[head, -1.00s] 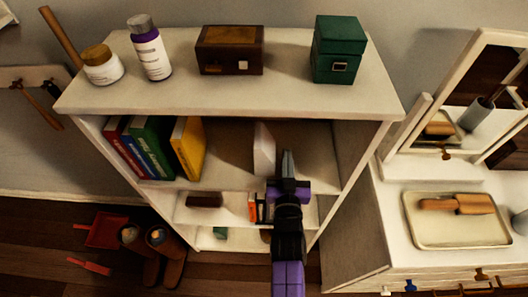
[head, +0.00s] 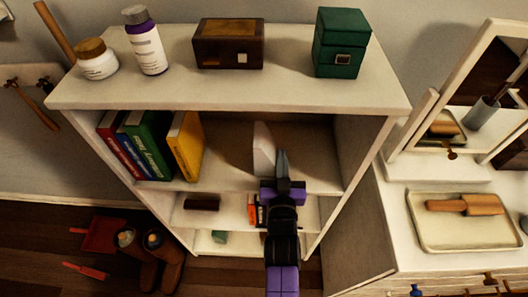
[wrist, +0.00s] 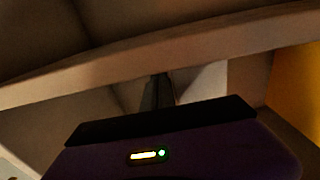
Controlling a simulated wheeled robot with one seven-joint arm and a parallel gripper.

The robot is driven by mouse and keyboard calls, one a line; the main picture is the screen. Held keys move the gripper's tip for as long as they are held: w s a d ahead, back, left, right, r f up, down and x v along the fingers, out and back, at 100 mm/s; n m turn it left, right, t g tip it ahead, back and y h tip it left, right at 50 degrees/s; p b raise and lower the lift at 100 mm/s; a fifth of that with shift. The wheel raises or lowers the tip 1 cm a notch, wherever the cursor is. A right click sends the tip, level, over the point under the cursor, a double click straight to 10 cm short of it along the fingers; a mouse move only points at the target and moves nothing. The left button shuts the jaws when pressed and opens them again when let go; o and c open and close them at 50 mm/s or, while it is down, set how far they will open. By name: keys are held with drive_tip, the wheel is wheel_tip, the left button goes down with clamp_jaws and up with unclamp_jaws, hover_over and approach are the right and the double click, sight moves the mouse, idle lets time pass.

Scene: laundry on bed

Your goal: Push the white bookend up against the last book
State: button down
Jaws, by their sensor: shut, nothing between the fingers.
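The white bookend (head: 264,150) stands upright on the upper inner shelf of the white bookcase, right of the books. The last book is the yellow one (head: 186,146), leaning slightly at the right end of the row. A wide gap of bare shelf lies between it and the bookend. My gripper (head: 282,163) is shut and empty, its fingers just right of the bookend; I cannot tell if they touch. In the wrist view the fingers (wrist: 157,92) point in under a shelf board, with the pale bookend (wrist: 202,84) beside them and the yellow book (wrist: 298,75) farther right.
Red, blue and green books (head: 147,147) stand left of the yellow one. The bookcase top (head: 290,93) overhangs the shelf and carries a jar, a bottle, a wooden box (head: 229,43) and a green box (head: 341,42). The bookcase's right side wall (head: 350,150) bounds the shelf.

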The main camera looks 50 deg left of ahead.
sight(264, 159)
drive_tip(key=shift+s+a+b, duration=0.7)
drive_tip(key=shift+a+b, duration=0.05)
drive_tip(key=shift+b, duration=1.3)
drive_tip(key=shift+s+a+f+b, duration=0.1)
drive_tip(key=shift+s+a+b, duration=0.35)
drive_tip(key=shift+b, duration=1.25)
drive_tip(key=shift+s+a+b, duration=0.2)
drive_tip(key=shift+s+b, duration=0.25)
drive_tip(key=shift+b, duration=0.1)
drive_tip(key=shift+s+a+b, duration=0.2)
drive_tip(key=shift+s+b, duration=0.05)
drive_tip(key=shift+b, duration=0.05)
drive_tip(key=shift+s+a+b, duration=1.5)
drive_tip(key=shift+s+b, duration=0.25)
drive_tip(key=shift+b, duration=0.95)
drive_tip(key=shift+s+a+b, duration=0.25)
drive_tip(key=shift+s+b, duration=0.05)
drive_tip(key=shift+b, duration=0.05)
drive_tip(key=shift+s+a+b, duration=0.3)
drive_tip(key=shift+s+b, duration=0.1)
drive_tip(key=shift+b, duration=0.2)
drive_tip(key=shift+s+a+b, duration=0.3)
drive_tip(key=shift+b, duration=0.1)
drive_tip(key=shift+s+a+b, duration=0.45)
drive_tip(key=shift+s+b, duration=0.1)
drive_tip(key=shift+b, duration=0.05)
